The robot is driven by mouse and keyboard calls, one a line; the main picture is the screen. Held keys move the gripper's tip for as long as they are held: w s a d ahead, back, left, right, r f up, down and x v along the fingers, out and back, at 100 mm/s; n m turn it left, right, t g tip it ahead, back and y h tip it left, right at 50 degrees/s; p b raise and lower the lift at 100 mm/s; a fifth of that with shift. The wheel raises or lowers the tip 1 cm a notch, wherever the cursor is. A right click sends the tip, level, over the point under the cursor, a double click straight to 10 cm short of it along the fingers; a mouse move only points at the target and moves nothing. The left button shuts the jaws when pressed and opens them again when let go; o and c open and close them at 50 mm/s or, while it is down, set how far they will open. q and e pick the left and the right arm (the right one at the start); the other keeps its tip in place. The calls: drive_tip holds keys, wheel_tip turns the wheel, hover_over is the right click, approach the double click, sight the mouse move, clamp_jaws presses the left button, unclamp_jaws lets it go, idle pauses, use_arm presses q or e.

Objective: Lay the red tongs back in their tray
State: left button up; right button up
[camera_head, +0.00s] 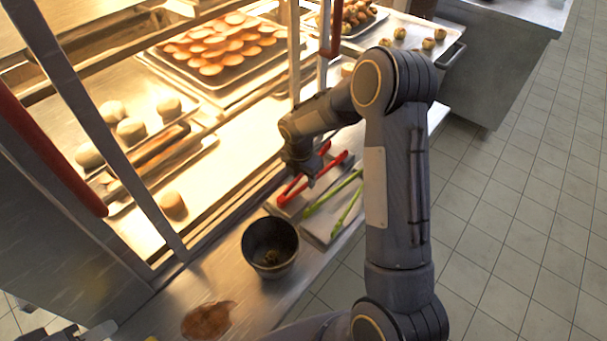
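The red tongs (291,187) are at the counter's edge, over the left part of a small metal tray (322,232). My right gripper (309,182) points down over the middle of the tongs and covers part of them. Its fingertips are small and dark here, so I cannot tell whether they grip the tongs, or whether the tongs rest fully on the tray. Green tongs (330,196) lie on the tray just right of the red ones. Part of what looks like my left gripper (75,333) shows at the bottom left corner; its fingers are not clear.
A dark pot (270,247) stands on the counter in front of the tray. A brown spill (208,320) lies nearer. A lit glass case with buns (130,128) and a tray of pastries (217,45) borders the left. Tiled floor (500,220) is open at right.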

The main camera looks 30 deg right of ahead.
drive_tip(key=o, duration=0.6)
drive_tip(key=r, duration=0.5)
drive_tip(key=a+r+p, duration=0.1)
drive_tip(key=r, duration=0.2)
drive_tip(key=shift+s, duration=0.2)
